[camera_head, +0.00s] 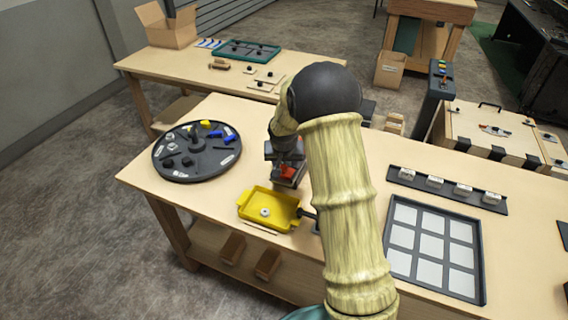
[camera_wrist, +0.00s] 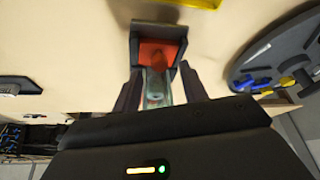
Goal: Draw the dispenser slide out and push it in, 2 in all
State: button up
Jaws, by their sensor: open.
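The dispenser (camera_head: 290,181) is a small dark housing with a red-orange part, on the table just behind the yellow tray. In the wrist view, the dispenser (camera_wrist: 136,42) is a dark open frame around an orange floor (camera_wrist: 157,52). A pale, see-through piece (camera_wrist: 154,88) extends from it towards my wrist; I cannot tell whether it is the slide. My gripper (camera_wrist: 160,84) is open, with one dark finger on each side of this piece. In the head view, my gripper (camera_head: 285,156) is over the dispenser, and my arm hides part of the area to its right.
A dark round turntable (camera_head: 187,170) with small parts is to the left. A panel of pale squares (camera_head: 399,262) and a dark strip with white blocks (camera_head: 452,193) lie to the right.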

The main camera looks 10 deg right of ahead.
jog(key=shift+x, duration=1.2)
